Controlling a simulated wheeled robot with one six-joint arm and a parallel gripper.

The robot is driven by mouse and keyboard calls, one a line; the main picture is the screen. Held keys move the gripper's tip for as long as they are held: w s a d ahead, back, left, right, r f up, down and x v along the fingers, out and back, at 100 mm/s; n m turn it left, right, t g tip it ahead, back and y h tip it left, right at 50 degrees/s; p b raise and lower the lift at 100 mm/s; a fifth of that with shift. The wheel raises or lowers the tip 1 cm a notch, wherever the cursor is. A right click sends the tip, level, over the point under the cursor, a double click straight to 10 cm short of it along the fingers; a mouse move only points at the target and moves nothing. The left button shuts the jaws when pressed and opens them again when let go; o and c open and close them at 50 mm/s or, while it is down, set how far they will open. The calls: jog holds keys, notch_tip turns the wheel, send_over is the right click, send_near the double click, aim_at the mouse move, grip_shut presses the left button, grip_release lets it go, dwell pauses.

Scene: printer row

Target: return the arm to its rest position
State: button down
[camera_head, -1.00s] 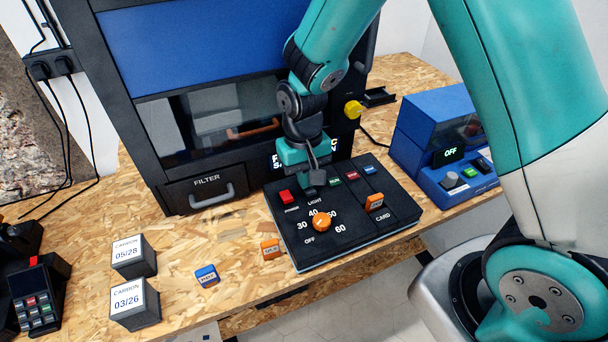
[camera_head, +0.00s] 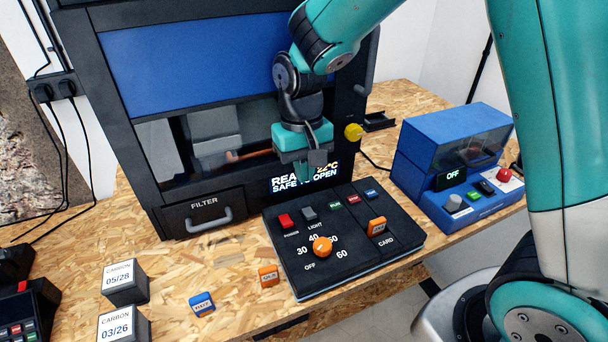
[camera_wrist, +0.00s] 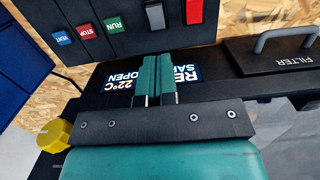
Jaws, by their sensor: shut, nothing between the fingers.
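My arm, teal and black, reaches in from the top right in the head view. My gripper (camera_head: 308,172) hangs in front of the printer's lower front, above the back edge of the black control panel (camera_head: 362,253). In the wrist view the two teal fingers (camera_wrist: 154,78) lie side by side, shut with nothing between them. The fingers look clear of the panel's switches.
The printer (camera_head: 185,60) with its filter drawer (camera_head: 197,217) stands behind. A yellow knob (camera_head: 353,132) is on its right side. A blue device (camera_head: 455,150) reading OFF stands right. Carbon boxes (camera_head: 124,283) and small orange and blue tags (camera_head: 202,304) lie on the front left.

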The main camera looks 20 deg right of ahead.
jog(key=s+a+r+n+y+b, duration=0.2)
jog(key=s+n, duration=0.1)
jog(key=s, duration=0.7)
jog(key=s+a+r+n+t+y+b, duration=0.1)
jog(key=s+a+r+n+y+b, duration=0.1)
jog(key=s, duration=0.7)
jog(key=shift+s+a+r+n+b, duration=0.2)
jog(key=shift+s+r+n+b, duration=0.3)
jog(key=shift+n+b, duration=0.5)
jog(key=shift+w, duration=0.15)
